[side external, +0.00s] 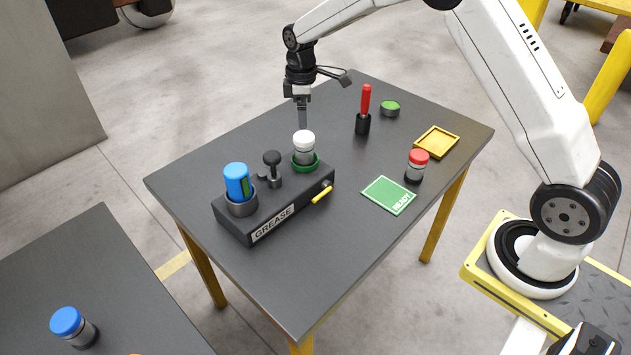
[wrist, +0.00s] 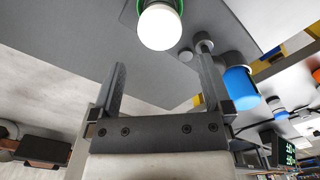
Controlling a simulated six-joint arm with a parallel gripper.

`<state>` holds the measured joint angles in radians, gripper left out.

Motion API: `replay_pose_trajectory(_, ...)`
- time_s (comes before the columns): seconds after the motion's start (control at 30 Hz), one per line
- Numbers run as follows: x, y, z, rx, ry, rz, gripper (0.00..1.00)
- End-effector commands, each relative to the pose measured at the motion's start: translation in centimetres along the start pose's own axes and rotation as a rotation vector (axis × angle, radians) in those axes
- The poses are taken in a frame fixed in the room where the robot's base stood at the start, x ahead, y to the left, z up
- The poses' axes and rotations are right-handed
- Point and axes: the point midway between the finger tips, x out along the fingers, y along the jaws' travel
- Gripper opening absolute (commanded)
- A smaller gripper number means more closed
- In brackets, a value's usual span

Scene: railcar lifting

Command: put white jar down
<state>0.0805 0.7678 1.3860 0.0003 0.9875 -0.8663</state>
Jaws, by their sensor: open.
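The white jar (side external: 304,141), with a white lid and a grey body, stands upright in the green ring (side external: 314,166) on the right end of the dark grease station (side external: 245,222). In the wrist view the white lid (wrist: 159,27) and part of the green ring (wrist: 179,5) show ahead of the fingertips. The side view hides any gap between jar and fingers.
The station also holds a blue cylinder (side external: 237,182) and a black lever (side external: 272,164). A red-handled tool (side external: 364,108), green-topped tin (side external: 390,109), yellow tray (side external: 437,142), red-lidded jar (side external: 417,163) and green READY mat (side external: 388,194) are on the table. The table's front is clear.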

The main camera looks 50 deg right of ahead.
Motion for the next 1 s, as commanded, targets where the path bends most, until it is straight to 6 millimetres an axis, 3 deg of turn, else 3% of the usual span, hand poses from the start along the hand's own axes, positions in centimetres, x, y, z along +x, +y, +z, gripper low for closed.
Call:
replay_pose_trajectory(0.1,-1.5,0.0,0.0,0.000,0.001,0.001,1.00)
replay_pose_trajectory(0.3,-2.8,0.0,0.0,0.000,0.000,0.000,1.00)
replay_pose_trajectory(1.0,-3.0,-0.2,0.1,0.007,0.001,0.002,1.00)
